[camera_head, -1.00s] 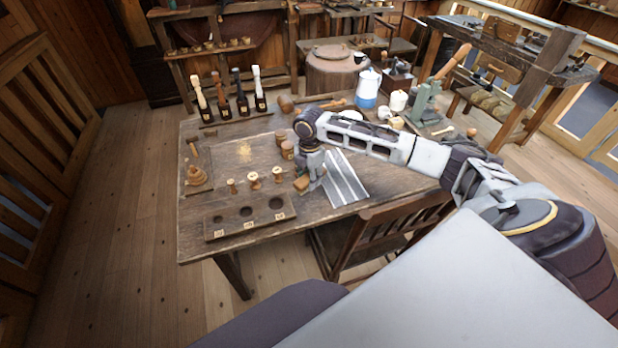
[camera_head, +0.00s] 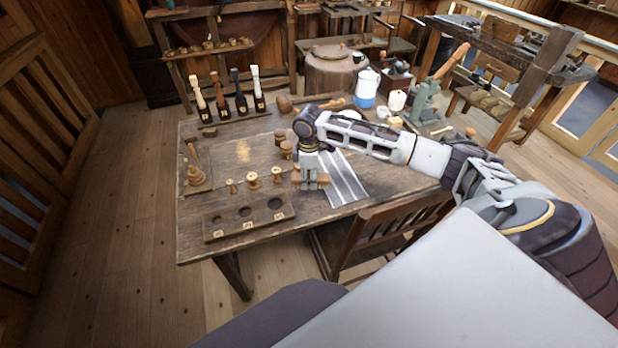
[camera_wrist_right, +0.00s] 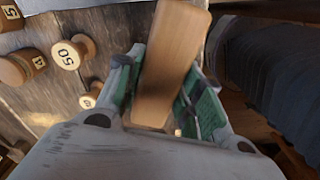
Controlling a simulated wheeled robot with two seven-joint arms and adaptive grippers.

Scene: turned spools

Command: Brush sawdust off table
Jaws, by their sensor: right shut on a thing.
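Pale yellow sawdust (camera_head: 243,152) lies in a patch on the wooden table (camera_head: 215,155), left of my right gripper. Any bristles are hidden. I cannot tell whether the block touches the table. My left gripper is not in view.
Small numbered spools (camera_head: 253,181) stand left of the gripper. A tray with round holes (camera_head: 250,226) lies at the front edge. Stacked wooden pieces (camera_head: 286,150) stand behind, a ringed peg (camera_head: 194,178) at left. Several dark-based handled tools (camera_head: 240,100) line the back.

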